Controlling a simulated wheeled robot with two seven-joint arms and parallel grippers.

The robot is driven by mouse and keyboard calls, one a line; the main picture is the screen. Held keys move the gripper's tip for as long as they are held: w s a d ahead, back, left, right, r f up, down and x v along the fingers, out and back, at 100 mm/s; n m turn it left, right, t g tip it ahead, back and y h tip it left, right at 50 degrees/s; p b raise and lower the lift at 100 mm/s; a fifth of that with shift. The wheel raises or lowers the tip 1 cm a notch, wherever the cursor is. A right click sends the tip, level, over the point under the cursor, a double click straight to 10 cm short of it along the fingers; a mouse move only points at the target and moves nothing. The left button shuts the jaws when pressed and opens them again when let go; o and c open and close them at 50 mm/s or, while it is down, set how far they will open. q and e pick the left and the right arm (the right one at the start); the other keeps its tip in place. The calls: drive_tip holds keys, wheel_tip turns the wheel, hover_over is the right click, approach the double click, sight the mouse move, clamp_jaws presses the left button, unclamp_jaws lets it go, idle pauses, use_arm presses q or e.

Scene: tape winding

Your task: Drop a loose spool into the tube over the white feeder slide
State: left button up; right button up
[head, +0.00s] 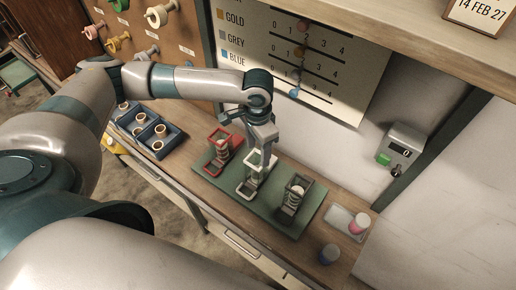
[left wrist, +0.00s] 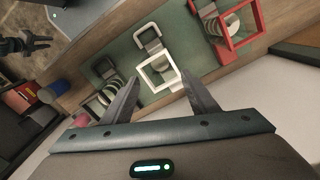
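My left gripper (head: 262,151) is above the white feeder slide (head: 243,188). In the left wrist view my left gripper (left wrist: 161,99) has its fingers spread, with nothing held between them. The square white tube frame (left wrist: 158,73) shows between and beyond the fingertips. In the head view the gripper partly hides this tube; I cannot tell how many spools are inside. Loose pale spools (head: 160,130) sit in the blue compartment tray (head: 172,147) to the left. A dark gripper, apparently my right one (left wrist: 36,43), is at the upper left of the wrist view, fingers apart.
A red feeder (head: 209,167) stands left of the white one and a grey feeder (head: 287,211) right, both with stacked spools, on a green mat (head: 262,208). The counter (head: 404,141) shows 0.

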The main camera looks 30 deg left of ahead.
use_arm(q)
drive_tip(key=shift+r, duration=0.1)
wheel_tip(320, 180, up, 17)
drive_tip(key=b, duration=0.4)
drive_tip(key=shift+b, duration=0.4)
drive_tip(key=shift+a, duration=0.1)
idle(0.5)
